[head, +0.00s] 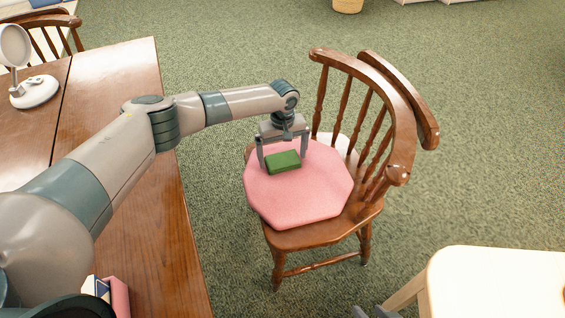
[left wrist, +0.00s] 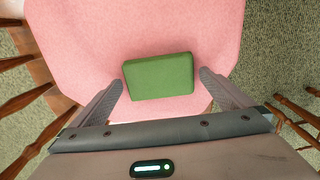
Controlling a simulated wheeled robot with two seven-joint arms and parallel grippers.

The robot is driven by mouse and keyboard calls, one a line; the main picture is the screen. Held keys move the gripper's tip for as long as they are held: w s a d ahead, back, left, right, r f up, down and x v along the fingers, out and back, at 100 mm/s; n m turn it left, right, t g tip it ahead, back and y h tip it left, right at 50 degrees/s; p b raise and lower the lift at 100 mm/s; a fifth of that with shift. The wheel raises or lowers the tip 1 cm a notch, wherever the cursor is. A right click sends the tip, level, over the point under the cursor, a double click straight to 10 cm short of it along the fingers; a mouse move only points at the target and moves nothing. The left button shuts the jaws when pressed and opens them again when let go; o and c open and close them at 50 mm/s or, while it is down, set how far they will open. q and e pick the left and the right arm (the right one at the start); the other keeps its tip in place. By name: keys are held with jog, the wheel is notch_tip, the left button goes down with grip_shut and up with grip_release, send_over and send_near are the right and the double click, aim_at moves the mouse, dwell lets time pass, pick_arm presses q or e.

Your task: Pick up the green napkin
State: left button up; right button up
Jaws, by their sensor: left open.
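The green napkin (head: 283,161) is a small folded block lying on a pink cushion (head: 300,195) on a wooden chair. My left gripper (head: 282,160) is open above the cushion, with its fingers on either side of the napkin. In the left wrist view the napkin (left wrist: 158,76) lies just ahead of and between the two fingertips (left wrist: 160,80). Gaps show between it and both fingers, so nothing is held. Part of what may be my right gripper shows at the bottom edge of the head view, too cut off to judge.
The wooden chair (head: 316,236) has a spindled back (head: 375,95) right of the cushion. A wooden table (head: 160,240) stands at left with a white round-based object (head: 35,92) on it. A pale seat or table (head: 495,280) is at lower right. Green carpet is open around the chair.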

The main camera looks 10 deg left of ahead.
pick_arm(q)
jog(key=shift+f, duration=0.4)
jog(key=shift+c, duration=0.3)
jog(key=c, duration=0.9)
jog(key=shift+o, duration=0.2)
jog(key=shift+r, duration=0.15)
